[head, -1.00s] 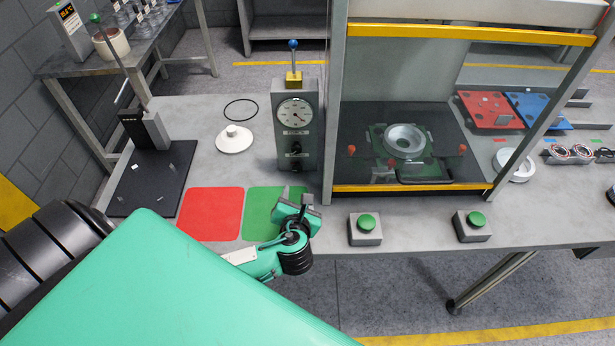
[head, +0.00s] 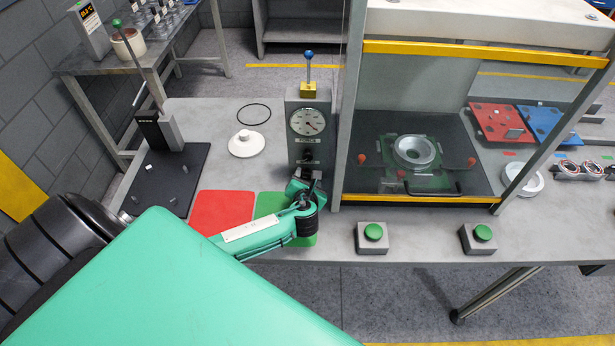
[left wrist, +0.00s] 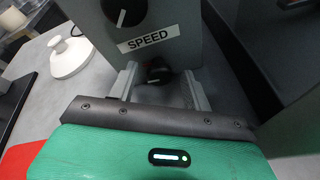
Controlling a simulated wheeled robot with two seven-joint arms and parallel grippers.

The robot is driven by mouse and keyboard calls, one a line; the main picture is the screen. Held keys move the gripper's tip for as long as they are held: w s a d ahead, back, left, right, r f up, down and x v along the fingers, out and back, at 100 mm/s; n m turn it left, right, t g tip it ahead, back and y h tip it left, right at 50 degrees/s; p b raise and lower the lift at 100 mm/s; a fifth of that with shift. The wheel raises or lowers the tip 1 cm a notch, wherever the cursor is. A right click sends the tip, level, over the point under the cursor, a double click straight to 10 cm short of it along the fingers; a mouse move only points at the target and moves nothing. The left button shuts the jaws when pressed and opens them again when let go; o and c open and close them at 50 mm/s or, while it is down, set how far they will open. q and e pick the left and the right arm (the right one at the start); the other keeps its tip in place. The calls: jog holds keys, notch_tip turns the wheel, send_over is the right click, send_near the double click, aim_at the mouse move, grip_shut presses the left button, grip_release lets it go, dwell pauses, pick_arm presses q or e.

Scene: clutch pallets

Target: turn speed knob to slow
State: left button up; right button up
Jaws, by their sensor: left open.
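A grey control box (head: 297,143) with a round dial stands at the left of the press. In the left wrist view, the small black speed knob (left wrist: 157,72) sits on its face below the white SPEED label (left wrist: 149,38). My left gripper (head: 308,180) is at the lower front of the box and hides this knob in the head view. In the left wrist view, the left gripper (left wrist: 160,82) is open, one finger on each side of the knob with gaps visible. The knob's setting is too small and dark to read. My right gripper is not in view.
A larger black knob (left wrist: 123,12) sits above the label. The press frame (head: 352,110) stands close on the right. Two green buttons (head: 373,232) (head: 483,233) are at the table's front. A white lidded disc (head: 246,144), red mat (head: 222,209) and green mat (head: 270,204) lie left.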

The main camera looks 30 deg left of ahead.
pick_arm(q)
jog(key=shift+w+a, duration=0.1)
jog(key=shift+w, duration=0.05)
jog(key=c, duration=1)
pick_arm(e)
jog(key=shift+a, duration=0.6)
